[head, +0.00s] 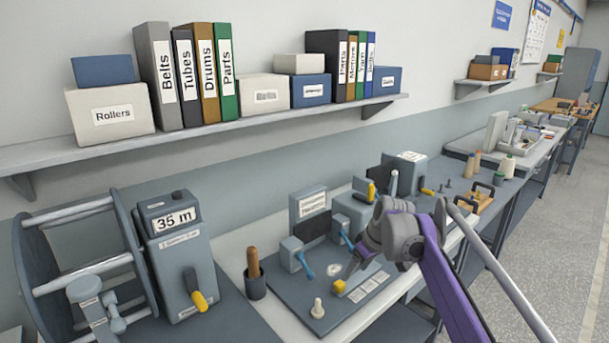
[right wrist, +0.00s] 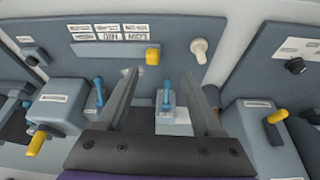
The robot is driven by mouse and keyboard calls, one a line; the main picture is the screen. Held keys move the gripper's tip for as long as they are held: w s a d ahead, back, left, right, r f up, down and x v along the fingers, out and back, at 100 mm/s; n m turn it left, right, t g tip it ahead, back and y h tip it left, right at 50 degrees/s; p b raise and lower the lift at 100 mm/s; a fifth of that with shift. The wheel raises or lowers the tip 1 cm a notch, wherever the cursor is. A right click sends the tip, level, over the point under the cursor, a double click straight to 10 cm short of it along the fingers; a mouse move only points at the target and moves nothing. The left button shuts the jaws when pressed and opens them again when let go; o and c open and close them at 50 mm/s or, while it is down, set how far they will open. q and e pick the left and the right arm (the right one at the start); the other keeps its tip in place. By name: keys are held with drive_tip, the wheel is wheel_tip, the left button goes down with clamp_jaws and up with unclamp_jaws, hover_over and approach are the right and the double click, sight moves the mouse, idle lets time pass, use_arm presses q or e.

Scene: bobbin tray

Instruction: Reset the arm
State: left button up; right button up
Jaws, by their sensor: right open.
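My right arm (head: 447,285), with a purple link and a grey wrist, reaches in from the lower right in the head view. Its gripper (head: 350,266) hangs above the grey fixture board (head: 290,297) on the bench. In the right wrist view, the two dark fingers of the right gripper (right wrist: 168,78) are spread apart with nothing held between them. A blue lever (right wrist: 166,98) shows in the gap, beyond the fingers. A yellow block (right wrist: 152,55) and a white peg (right wrist: 199,48) are on the board ahead of the fingertips. My left gripper is out of view.
A grey box marked 35 m (head: 178,255) with a yellow-handled crank and a large reel (head: 75,205) stand at the left. A cup with a wooden handle (head: 255,285) is beside the board. A shelf (head: 260,118) with binders and boxes runs above. Floor at the right is clear.

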drive_tip(key=s+m, duration=0.2)
drive_tip(key=s, duration=1)
drive_tip(key=s+f+m, duration=0.1)
drive_tip(key=s+f, duration=0.3)
drive_tip(key=s, duration=0.4)
drive_tip(key=s+d+f+m+t+h, duration=0.1)
drive_tip(key=s+f+m, duration=0.1)
drive_tip(key=s+f, duration=0.3)
drive_tip(key=s+f+m+t+h, duration=0.1)
drive_tip(key=s+f, duration=0.3)
drive_tip(key=s, duration=0.8)
drive_tip(key=shift+s+d+f+m, duration=0.15)
drive_tip(key=shift+s+d+m, duration=0.15)
drive_tip(key=shift+s, duration=0.1)
